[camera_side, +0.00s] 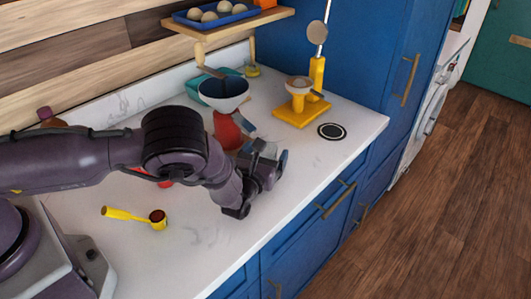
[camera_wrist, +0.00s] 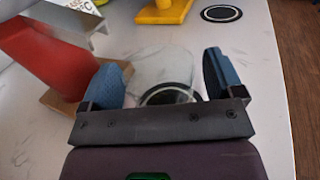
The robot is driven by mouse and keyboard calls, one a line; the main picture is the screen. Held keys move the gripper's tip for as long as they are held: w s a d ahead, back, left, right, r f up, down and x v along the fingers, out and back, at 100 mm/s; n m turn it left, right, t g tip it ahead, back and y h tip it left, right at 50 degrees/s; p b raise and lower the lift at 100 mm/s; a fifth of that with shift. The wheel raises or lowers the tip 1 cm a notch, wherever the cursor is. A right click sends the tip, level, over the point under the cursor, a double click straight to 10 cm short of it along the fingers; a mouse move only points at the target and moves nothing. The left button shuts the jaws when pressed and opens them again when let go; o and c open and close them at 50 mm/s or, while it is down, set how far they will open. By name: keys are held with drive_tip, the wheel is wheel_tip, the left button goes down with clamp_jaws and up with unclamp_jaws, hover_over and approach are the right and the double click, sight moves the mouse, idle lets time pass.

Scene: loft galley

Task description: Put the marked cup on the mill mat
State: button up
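A clear glass cup (camera_wrist: 165,68) stands between the blue-padded fingers of my gripper (camera_wrist: 160,80) in the wrist view. A dark ring with a pale edge shows at its base, partly hidden by the gripper. Small gaps show between the glass and both fingers, so my gripper is open around it. In the side view my gripper (camera_side: 266,160) is low over the counter, and the cup is mostly hidden there. A round black mat with a pale ring, likely the mill mat (camera_side: 332,131), lies bare near the counter's right end. It also shows in the wrist view (camera_wrist: 222,13).
A yellow stand (camera_side: 303,112) with a white bowl is left of the mat. A red object (camera_wrist: 52,48) stands close to the left finger. A dark blue bowl (camera_side: 224,92) is behind, and a yellow-handled scoop (camera_side: 135,215) lies at left. The counter's front edge is near.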

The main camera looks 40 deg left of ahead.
drive_tip(key=shift+s+r, duration=0.15)
drive_tip(key=v, duration=1.1)
drive_tip(key=shift+s+d, duration=0.15)
drive_tip(key=shift+s, duration=0.2)
drive_tip(key=s+a+r+n+g+y, duration=0.3)
drive_tip(key=a+r+n+g, duration=0.35)
drive_tip(key=r+n, duration=0.25)
drive_tip(key=s+a+r+n+g+y, duration=0.3)
drive_tip(key=a+r+n+g, duration=0.35)
drive_tip(key=r+n, duration=0.3)
drive_tip(key=s+d+r+n+t+h, duration=0.2)
drive_tip(key=s+d+r+n+h, duration=0.1)
drive_tip(key=s+r+n+h, duration=0.9)
drive_tip(key=s+n, duration=0.1)
drive_tip(key=s, duration=0.2)
drive_tip(key=shift+s+r+h, duration=0.4)
